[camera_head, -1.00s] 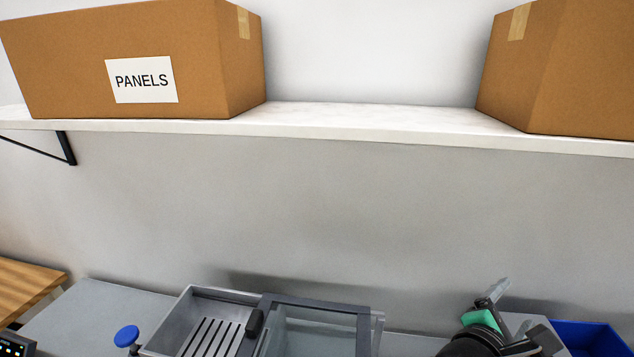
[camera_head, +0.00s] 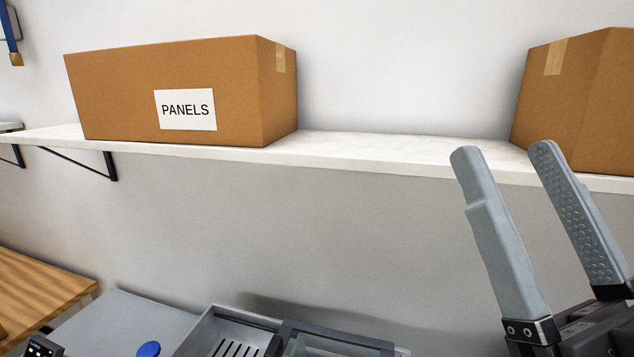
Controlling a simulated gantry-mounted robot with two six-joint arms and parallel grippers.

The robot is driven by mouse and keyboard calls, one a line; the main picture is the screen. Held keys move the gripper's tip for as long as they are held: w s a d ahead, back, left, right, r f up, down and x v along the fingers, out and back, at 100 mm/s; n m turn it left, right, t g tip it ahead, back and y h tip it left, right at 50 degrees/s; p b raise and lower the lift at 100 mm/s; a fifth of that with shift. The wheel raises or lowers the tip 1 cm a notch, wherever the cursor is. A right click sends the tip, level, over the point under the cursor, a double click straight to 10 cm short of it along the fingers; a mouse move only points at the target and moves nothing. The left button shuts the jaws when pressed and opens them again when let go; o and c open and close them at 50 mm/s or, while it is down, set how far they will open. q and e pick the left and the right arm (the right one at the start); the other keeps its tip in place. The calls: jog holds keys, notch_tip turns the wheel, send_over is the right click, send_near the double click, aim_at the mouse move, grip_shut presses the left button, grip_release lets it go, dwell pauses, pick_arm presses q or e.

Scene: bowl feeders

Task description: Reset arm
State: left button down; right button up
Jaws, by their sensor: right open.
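My right gripper (camera_head: 505,153) is raised at the right of the head view, its two grey fingers pointing up and spread apart. It is open, with nothing between the fingers. The fingertips overlap the white shelf and the lower left of the right-hand box in the picture. My left gripper is not in view.
A cardboard box labelled PANELS (camera_head: 190,85) and a second cardboard box (camera_head: 590,90) stand on the white shelf (camera_head: 390,155). Below are a grey metal tray (camera_head: 205,325), a blue knob (camera_head: 148,349) and a wooden surface (camera_head: 40,290). The wall between is bare.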

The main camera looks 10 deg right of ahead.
notch_tip(320, 180, up, 27)
jog(key=p, duration=2.3)
jog(key=shift+y+p, duration=0.3)
